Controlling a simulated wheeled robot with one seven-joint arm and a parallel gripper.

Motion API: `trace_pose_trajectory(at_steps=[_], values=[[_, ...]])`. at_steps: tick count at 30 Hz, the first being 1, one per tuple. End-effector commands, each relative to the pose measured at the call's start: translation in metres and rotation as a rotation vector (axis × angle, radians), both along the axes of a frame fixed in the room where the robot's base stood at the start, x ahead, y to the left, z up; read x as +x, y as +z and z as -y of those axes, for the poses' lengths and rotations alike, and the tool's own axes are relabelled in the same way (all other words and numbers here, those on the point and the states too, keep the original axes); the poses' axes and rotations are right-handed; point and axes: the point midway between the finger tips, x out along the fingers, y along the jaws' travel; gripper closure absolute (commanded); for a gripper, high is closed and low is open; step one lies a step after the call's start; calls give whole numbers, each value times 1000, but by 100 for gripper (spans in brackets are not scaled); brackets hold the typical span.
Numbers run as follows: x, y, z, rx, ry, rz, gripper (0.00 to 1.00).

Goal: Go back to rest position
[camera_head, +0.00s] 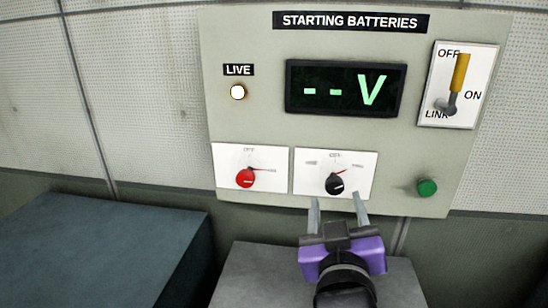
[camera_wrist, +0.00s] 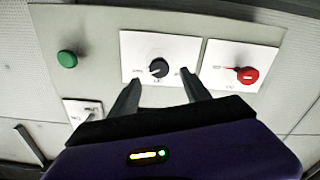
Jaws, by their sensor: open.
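My gripper (camera_head: 336,202) is open and empty in the head view, in front of the lower edge of the "STARTING BATTERIES" panel (camera_head: 400,190). Its two fingers point up toward the black rotary knob (camera_head: 334,184) on a white plate. In the wrist view the fingers of my gripper (camera_wrist: 160,90) are spread apart, below and either side of the black knob (camera_wrist: 158,68). I see no finger on the knob, though the exact gap is hard to judge. A red rotary knob (camera_head: 245,178) sits on the plate to the left; it also shows in the wrist view (camera_wrist: 247,75).
A yellow-handled lever switch (camera_head: 459,75) is at the panel's upper right, a green button (camera_head: 427,187) below it. The display (camera_head: 346,88) reads "--V" and the LIVE lamp (camera_head: 238,92) glows white. A blue-grey box (camera_head: 100,250) and a grey box (camera_head: 250,270) stand below.

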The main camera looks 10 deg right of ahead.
Motion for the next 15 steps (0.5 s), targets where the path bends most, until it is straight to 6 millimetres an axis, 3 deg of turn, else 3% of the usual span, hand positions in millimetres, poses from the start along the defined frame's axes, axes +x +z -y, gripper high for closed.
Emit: trace_pose_trajectory(at_steps=[7,11,15], values=[[1,34,-29,-20,128,145,44],[-11,24,-46,-29,231,198,44],[-30,2,-55,-23,311,222,44]])
